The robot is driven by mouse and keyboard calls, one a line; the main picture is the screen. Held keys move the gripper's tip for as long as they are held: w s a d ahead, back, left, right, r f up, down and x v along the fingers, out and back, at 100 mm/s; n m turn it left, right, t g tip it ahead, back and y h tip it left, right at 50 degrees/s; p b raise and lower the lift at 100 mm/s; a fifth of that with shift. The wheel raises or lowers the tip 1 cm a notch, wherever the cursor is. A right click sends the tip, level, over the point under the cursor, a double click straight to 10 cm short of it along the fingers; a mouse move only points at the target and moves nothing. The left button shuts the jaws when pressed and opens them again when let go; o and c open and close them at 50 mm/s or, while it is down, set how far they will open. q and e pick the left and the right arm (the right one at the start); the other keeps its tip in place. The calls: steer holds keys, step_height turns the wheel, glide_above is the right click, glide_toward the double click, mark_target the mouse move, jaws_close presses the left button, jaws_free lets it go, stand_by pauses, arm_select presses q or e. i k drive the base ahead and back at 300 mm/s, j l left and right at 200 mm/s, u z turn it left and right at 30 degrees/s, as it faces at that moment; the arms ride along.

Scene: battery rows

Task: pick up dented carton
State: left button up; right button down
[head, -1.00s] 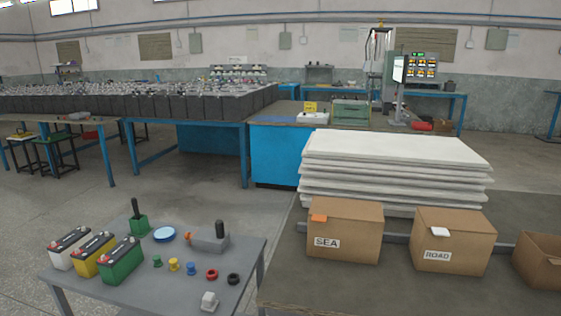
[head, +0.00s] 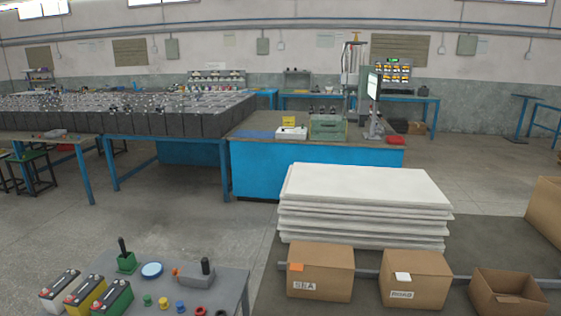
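A larger brown carton (head: 545,212) is cut off by the right edge. I cannot make out a clear dent on any of them. Neither of my grippers is in view.
A stack of white sheets (head: 362,205) stands behind the cartons. A small grey table (head: 232,285) at the lower left holds three batteries, coloured caps and tools. A blue workbench (head: 290,172) stands farther back. Open floor lies between.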

mark_target(509, 297)
steer(key=z, duration=1.6)
